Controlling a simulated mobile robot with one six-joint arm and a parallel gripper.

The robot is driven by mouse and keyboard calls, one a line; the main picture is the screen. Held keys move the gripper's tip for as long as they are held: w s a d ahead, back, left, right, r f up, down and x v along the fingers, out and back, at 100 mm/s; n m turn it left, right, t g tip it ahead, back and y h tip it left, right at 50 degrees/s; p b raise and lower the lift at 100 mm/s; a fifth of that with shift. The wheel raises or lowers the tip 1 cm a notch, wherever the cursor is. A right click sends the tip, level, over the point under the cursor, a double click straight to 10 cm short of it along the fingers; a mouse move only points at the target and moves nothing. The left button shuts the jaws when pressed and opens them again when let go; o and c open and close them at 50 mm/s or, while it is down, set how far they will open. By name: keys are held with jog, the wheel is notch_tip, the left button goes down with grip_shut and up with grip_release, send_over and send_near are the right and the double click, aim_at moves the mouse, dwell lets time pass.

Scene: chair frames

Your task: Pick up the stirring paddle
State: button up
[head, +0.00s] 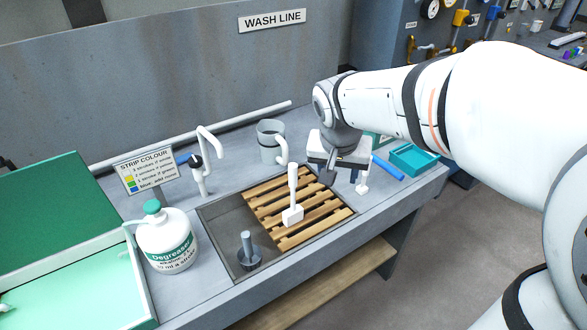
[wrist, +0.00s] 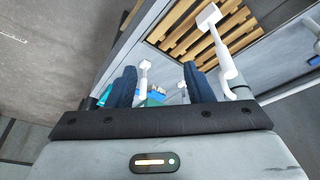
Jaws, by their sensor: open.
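A white paddle-shaped tool (head: 292,212) with a block-like head and a long handle is at the wooden slats, its handle rising away from the head. It also shows in the wrist view (wrist: 211,18), to the right of my fingers. A second, smaller-looking white tool (head: 362,188) of similar shape is just right of my gripper, and in the wrist view (wrist: 145,66) it shows between the fingers. I cannot tell for certain which is the stirring paddle. My gripper (head: 343,172), also in the wrist view (wrist: 158,80), is open and empty, above the right of the bench.
The slats (head: 318,213) lie over a sunken basin (head: 222,220). A dark upright post (head: 248,252) stands in it. A grey jug (head: 268,142), white tap (head: 203,165) and degreaser bottle (head: 167,243) are left of my arm. A teal tray (head: 413,158) lies at right.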

jog(key=m+b, duration=0.2)
send_over(294, 178)
jog(key=f, duration=0.5)
jog(key=shift+s+a+f, duration=0.3)
jog(key=shift+s+a, duration=0.05)
jog(key=shift+a, duration=0.05)
jog(key=shift+w+a+f+t+h+p, duration=0.1)
jog(key=shift+w+f+t+h+p, duration=0.1)
jog(key=shift+f+t+h+p, duration=0.1)
jog(key=p+x, duration=0.1)
jog(key=x, duration=0.6)
jog(key=shift+s+f+p, duration=0.1)
jog(key=shift+p, duration=0.3)
grip_shut()
